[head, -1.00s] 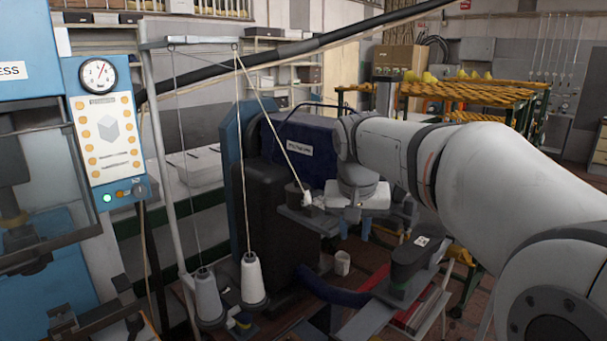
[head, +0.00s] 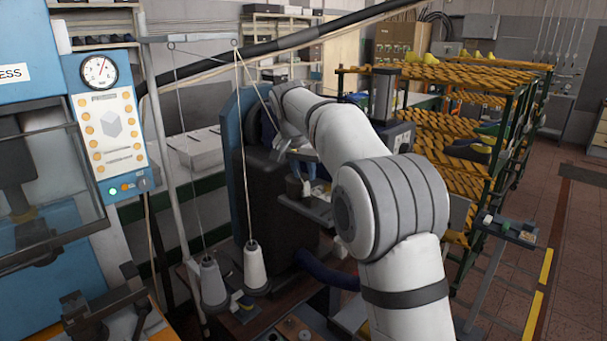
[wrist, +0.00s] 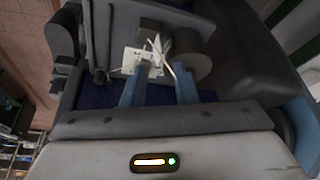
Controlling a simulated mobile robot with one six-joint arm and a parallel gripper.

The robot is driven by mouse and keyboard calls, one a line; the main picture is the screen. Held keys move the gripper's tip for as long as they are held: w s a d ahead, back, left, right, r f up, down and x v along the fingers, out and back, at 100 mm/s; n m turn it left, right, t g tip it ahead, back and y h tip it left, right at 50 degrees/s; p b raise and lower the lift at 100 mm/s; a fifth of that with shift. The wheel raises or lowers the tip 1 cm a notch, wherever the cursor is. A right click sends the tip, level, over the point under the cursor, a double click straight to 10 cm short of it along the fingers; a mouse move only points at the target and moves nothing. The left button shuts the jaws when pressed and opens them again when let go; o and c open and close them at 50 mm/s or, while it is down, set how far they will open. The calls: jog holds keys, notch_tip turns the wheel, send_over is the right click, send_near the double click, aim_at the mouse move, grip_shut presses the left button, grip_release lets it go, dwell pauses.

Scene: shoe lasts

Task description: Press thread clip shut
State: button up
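My gripper (wrist: 157,76) shows in the wrist view with its two blue fingers apart, pointing at a small pale piece (wrist: 140,62) with thread over it, which seems to be the thread clip. The fingertips are close to its near edge; I cannot tell whether they touch it or whether the clip is open or shut. A whitish thread (wrist: 178,70) runs past the right finger, beside a dark round part (wrist: 191,68). In the head view my arm reaches to the dark machine (head: 268,205) and largely hides my gripper and the clip. The thread (head: 252,82) slopes down behind my arm.
Two white thread cones (head: 254,266) (head: 209,284) stand at the lower left, below a metal thread stand (head: 170,150). A blue press (head: 40,180) is at the far left. A yellow-shelved rack (head: 480,120) stands right of my arm.

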aim_at(307, 189)
jog(key=shift+x, duration=1.1)
